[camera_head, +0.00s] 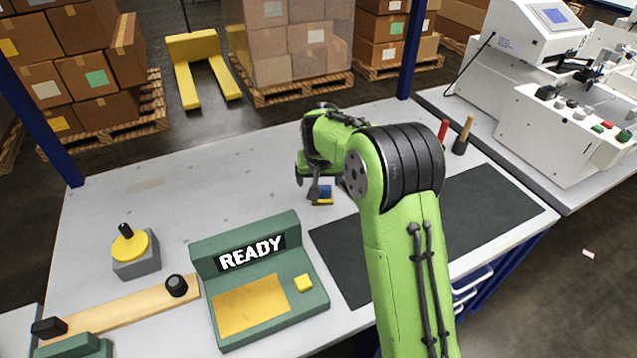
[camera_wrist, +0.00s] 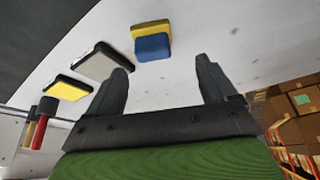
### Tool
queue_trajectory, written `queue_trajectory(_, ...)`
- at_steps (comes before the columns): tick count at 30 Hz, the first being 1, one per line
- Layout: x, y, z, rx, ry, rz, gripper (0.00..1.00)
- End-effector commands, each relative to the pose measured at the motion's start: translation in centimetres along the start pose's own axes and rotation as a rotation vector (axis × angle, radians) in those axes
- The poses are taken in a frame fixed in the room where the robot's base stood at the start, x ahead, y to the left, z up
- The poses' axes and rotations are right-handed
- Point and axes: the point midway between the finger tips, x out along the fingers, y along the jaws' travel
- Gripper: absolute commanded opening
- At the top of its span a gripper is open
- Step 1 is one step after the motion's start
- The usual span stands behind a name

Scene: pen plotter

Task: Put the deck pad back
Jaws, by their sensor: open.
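A blue and yellow block (camera_head: 324,194) lies on the grey table beside my gripper (camera_head: 316,190). In the wrist view the block (camera_wrist: 152,44) is beyond the fingertips, apart from the open jaws (camera_wrist: 162,66). My gripper is empty. A flat grey piece with a dark edge (camera_wrist: 102,61) and a yellow pad with a dark rim (camera_wrist: 69,89) lie in a row with the block. My arm hides these two in the head view. The green plotter-like machine (camera_head: 205,258) shows READY and has a yellow plate (camera_head: 252,304) on its deck. I cannot tell which piece is the deck pad.
A dark mat (camera_head: 490,205) covers the table's right part. Red and wooden-handled tools (camera_head: 461,138) stand at the back right. The table's back left is mostly clear.

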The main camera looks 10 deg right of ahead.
Motion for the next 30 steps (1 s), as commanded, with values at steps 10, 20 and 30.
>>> queue_trajectory(10, -5.3, 0.0, 0.0, 0.001, -0.001, 0.000, 0.85)
queue_trajectory(20, -15.0, 2.1, 4.5, -0.056, 0.038, -0.005, 0.85)
queue_trajectory(30, -25.9, 6.8, 21.9, -0.150, 0.086, -0.054, 0.85)
